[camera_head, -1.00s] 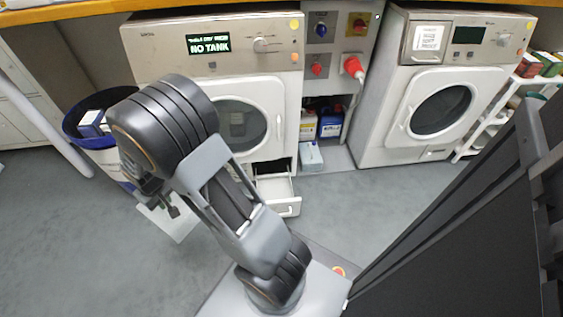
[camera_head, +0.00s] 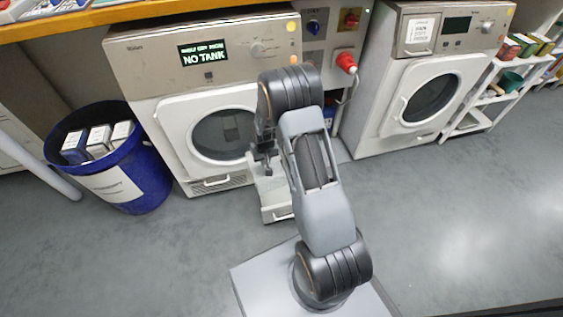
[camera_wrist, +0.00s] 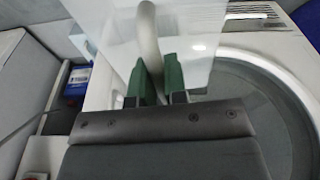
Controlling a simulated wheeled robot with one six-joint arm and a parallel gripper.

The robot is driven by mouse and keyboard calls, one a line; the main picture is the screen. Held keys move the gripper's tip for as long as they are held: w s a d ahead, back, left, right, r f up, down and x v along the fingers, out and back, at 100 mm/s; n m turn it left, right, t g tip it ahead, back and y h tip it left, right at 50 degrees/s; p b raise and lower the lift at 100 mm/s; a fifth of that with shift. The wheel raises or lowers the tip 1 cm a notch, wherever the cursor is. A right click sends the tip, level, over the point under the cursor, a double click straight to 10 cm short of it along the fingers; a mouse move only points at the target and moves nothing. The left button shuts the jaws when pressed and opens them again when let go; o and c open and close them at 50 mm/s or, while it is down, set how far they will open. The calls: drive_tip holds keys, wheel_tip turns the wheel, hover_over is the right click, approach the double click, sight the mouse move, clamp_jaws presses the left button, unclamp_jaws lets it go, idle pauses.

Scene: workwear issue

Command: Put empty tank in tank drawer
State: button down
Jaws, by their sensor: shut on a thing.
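My gripper (camera_wrist: 159,82), with green finger pads, is shut on the pale handle (camera_wrist: 150,38) of the tank, a whitish, see-through thing (camera_wrist: 200,40) in the wrist view. In the head view my gripper (camera_head: 266,168) is in front of the left dryer (camera_head: 170,80), whose display (camera_head: 203,53) reads NO TANK. The tank drawer (camera_head: 278,213) is pulled out low at the dryer's right side. The tank hangs at or over this drawer; my arm hides part of it, and I cannot tell whether it touches the drawer.
A blue bin (camera_head: 150,180) with several boxes stands left of the dryer. A second dryer (camera_head: 385,125) stands to the right, and a white shelf (camera_head: 480,105) with boxes beyond it. The floor at right is clear.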

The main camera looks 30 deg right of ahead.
drive_tip(key=shift+m, duration=0.5)
drive_tip(key=d+f, duration=0.2)
drive_tip(key=f, duration=0.1)
drive_tip(key=d+f+p, duration=0.1)
drive_tip(key=f, duration=0.2)
drive_tip(key=d+f+p, duration=0.1)
drive_tip(key=d+f, duration=0.1)
drive_tip(key=f, duration=0.1)
drive_tip(key=shift+w+d+f, duration=0.1)
drive_tip(key=shift+w+d, duration=0.2)
wheel_tip(320, 180, down, 15)
drive_tip(key=b, duration=1)
drive_tip(key=shift+f+b, duration=0.5)
drive_tip(key=shift+b, duration=0.05)
drive_tip(key=c, duration=1.1)
unclamp_jaws()
drive_tip(key=shift+r, duration=0.15)
